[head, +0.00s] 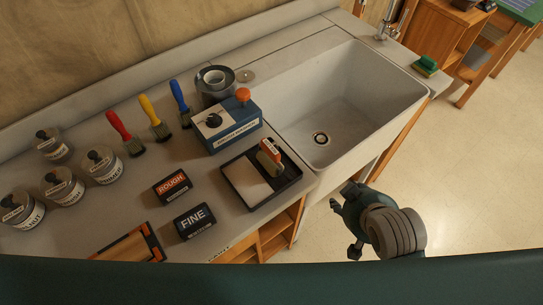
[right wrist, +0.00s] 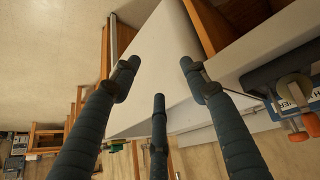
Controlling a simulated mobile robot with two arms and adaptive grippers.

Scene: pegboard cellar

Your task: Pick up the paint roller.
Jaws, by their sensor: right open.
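The paint roller (head: 269,158), with orange and pale parts, rests in a dark tray (head: 256,204) with a pale inside, on the counter just left of the sink. My right gripper (head: 345,218) is open and empty, off the counter's front edge, to the right of and nearer than the tray. Its spread fingers (right wrist: 158,80) show in the right wrist view with nothing between them. My left gripper is not in view.
A white sink (head: 381,72) fills the counter's right part. A blue box (head: 235,135) stands behind the tray. Blocks marked ROUGH (head: 172,187) and FINE (head: 194,222) lie left of it. Brushes and several jars stand farther left. Open floor lies right of the counter.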

